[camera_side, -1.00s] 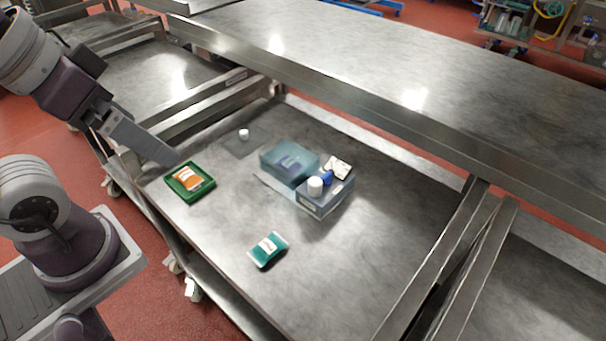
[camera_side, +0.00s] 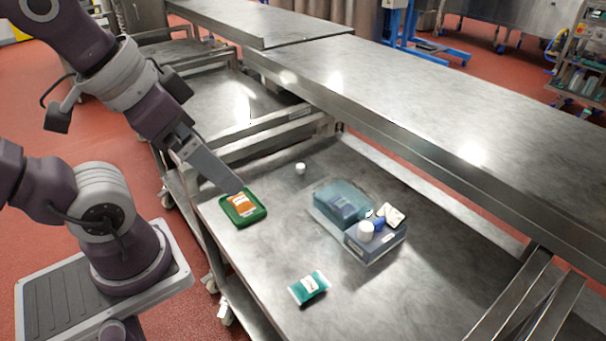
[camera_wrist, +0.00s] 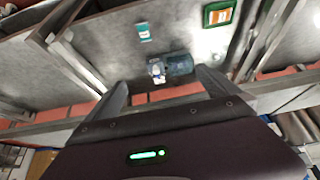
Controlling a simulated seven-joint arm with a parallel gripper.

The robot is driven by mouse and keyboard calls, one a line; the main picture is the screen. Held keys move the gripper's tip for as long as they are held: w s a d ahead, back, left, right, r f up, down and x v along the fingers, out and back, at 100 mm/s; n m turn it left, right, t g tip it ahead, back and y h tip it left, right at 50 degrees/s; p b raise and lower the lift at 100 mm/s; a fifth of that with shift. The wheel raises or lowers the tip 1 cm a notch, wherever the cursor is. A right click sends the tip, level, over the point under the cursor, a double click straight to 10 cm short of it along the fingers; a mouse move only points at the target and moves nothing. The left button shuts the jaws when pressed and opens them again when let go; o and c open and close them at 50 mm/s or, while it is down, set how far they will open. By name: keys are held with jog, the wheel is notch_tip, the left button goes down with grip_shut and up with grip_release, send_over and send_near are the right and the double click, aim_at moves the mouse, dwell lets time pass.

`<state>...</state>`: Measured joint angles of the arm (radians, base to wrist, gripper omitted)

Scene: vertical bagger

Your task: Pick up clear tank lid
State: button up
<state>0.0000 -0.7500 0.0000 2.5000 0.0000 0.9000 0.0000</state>
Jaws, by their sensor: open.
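A small white knob (camera_side: 300,168) stands on the tabletop behind the tank in the side view. The clear lid sheet around it is too faint to make out now; the earlier side frame shows a see-through square there. The clear bluish tank (camera_side: 343,203) stands to the right of the knob, with something dark inside. My gripper (camera_side: 238,188) is left of the knob, raised near the green tray, its fingers seen nearly edge-on. In the wrist view my gripper (camera_wrist: 162,84) is open and empty, with the tank (camera_wrist: 180,65) beyond the fingers.
A green tray (camera_side: 228,212) holds an orange packet (camera_side: 242,203). A grey-blue box (camera_side: 375,246) with a white-capped item (camera_side: 365,230) and a white packet (camera_side: 391,214) adjoins the tank. A teal packet (camera_side: 309,287) lies in front. A raised steel table edge (camera_side: 440,170) runs behind.

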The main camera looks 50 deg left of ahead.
jog(key=c, duration=1.1)
jog(key=w+a+r+n, duration=0.1)
jog(key=w+a+n, duration=0.15)
jog(key=w, duration=0.85)
jog(key=n+g+y, duration=0.2)
jog(key=n+y, duration=0.1)
jog(key=n, duration=0.4)
send_over(300, 166)
jog(key=s+d, duration=0.2)
notch_tip(300, 166, down, 30)
jog(key=shift+m, duration=0.25)
jog(key=x, duration=0.7)
jog(key=shift+s+f, duration=0.1)
jog(key=shift+f, duration=0.05)
